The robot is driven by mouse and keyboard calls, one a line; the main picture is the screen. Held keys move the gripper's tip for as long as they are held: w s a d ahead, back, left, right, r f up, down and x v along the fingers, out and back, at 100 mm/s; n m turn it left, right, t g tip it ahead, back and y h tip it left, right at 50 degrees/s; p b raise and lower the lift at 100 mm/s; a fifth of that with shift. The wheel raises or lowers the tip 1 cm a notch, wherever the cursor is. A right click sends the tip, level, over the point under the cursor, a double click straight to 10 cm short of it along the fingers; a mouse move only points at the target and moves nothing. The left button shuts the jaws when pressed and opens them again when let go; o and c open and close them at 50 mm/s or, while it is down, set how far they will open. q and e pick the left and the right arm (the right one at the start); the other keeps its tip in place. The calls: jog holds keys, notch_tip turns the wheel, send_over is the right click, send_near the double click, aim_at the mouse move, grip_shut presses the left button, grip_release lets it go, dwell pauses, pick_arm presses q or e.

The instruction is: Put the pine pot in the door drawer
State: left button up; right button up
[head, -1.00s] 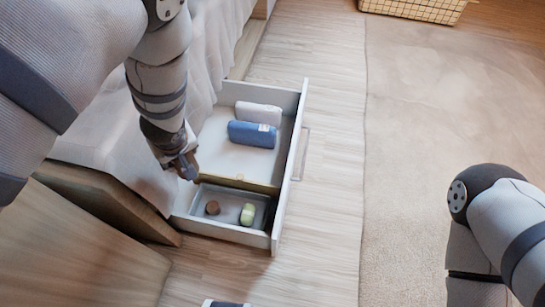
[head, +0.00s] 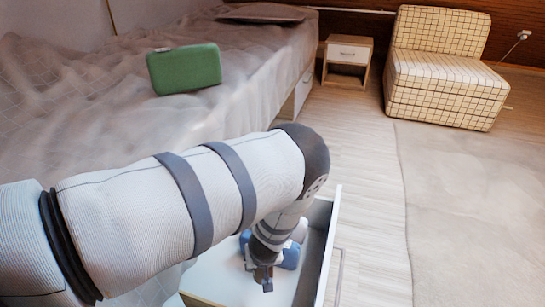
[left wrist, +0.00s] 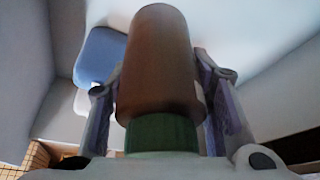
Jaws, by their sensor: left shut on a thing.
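The brown cylinder with a green end (left wrist: 158,60), which I take to be the pine pot, stands between the fingers of my left gripper (left wrist: 160,85) in the left wrist view. The fingers are shut on its sides. In the head view my left gripper (head: 266,280) points down over an open white drawer (head: 333,235) beside the bed; the held thing is hardly visible there. My forearm hides much of the drawer. I cannot tell whether the pot touches the drawer floor. My right gripper is not in view.
A blue case (head: 290,256) lies in the drawer close to my left gripper, also seen in the left wrist view (left wrist: 100,55). A green case (head: 184,69) is on the bed (head: 110,110). A nightstand (head: 347,62) and checked chair (head: 445,70) stand behind. Floor at right is clear.

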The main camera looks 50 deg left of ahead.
pick_arm(q)
notch_tip(320, 180, down, 10)
jog(key=b, duration=0.5)
jog(key=shift+f, duration=0.2)
jog(key=shift+r, duration=0.2)
jog(key=shift+c, duration=0.6)
jog(key=shift+f, duration=0.1)
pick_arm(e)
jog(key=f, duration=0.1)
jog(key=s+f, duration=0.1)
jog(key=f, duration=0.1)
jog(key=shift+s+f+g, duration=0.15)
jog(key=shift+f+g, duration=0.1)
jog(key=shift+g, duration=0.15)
pick_arm(q)
jog(key=o, duration=1.4)
jog(key=shift+c, duration=0.2)
